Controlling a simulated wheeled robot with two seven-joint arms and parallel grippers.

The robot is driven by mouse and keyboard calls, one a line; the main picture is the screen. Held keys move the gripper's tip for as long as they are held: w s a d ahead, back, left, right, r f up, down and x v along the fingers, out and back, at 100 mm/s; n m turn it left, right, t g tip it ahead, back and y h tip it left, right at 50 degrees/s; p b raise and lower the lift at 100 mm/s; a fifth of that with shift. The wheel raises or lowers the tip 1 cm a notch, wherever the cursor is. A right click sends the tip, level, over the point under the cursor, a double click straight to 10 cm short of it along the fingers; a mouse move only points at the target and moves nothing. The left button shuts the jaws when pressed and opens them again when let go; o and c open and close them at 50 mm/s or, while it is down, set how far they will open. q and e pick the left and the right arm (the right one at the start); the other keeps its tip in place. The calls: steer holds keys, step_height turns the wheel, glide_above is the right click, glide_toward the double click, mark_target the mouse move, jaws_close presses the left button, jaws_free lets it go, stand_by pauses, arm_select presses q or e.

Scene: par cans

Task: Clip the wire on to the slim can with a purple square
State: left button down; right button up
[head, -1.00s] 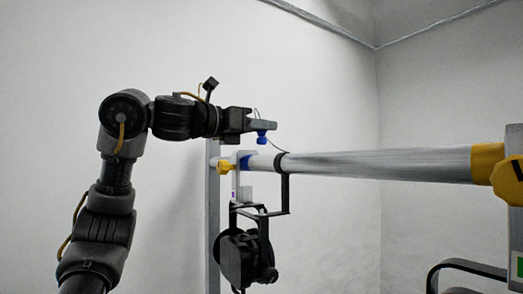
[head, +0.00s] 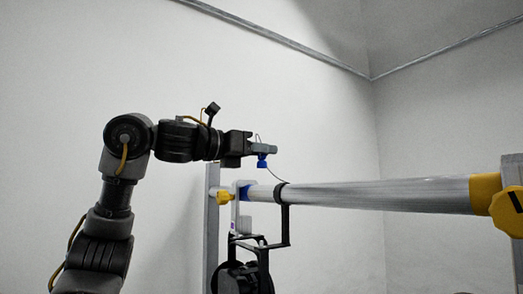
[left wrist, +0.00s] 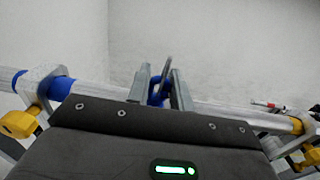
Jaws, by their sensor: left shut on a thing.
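My left gripper (head: 274,151) is shut on a blue clip (head: 262,161) with a thin wire (head: 277,174). The clip is above the bar, and the wire runs down to the bar near a black clamp. In the left wrist view the blue clip (left wrist: 155,91) sits between the two grey fingers, with a grey loop (left wrist: 167,66) standing up. A black can (head: 239,279) hangs below the bar from a black yoke (head: 286,225), cut off by the lower edge. A small purple mark (head: 233,226) shows on the pale bracket above it. My right gripper is out of view.
A pale bar (head: 380,194) runs rightward from a grey post (head: 212,205), with a blue band and yellow knobs (head: 507,208). In the left wrist view the bar passes behind my gripper, with yellow fittings (left wrist: 18,124) at both sides.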

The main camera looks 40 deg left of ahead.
arm_select(q)
steer(key=shift+f+b, duration=5.05)
steer(key=shift+f, duration=2)
steer(key=shift+w+a+p, duration=0.15)
steer(key=shift+a+p, duration=0.2)
steer(key=shift+a, duration=0.25)
steer(key=shift+w+a+f+p, duration=0.1)
steer(key=shift+w+a+p, duration=0.55)
steer(key=shift+a, duration=1.1)
steer(key=shift+w+a+f+p, duration=0.1)
steer(key=shift+w+a+p, duration=0.25)
steer(key=shift+a+p, duration=1)
steer(key=shift+w+a+p, duration=0.4)
steer(key=shift+w+a, duration=0.1)
steer(key=shift+a, duration=1.6)
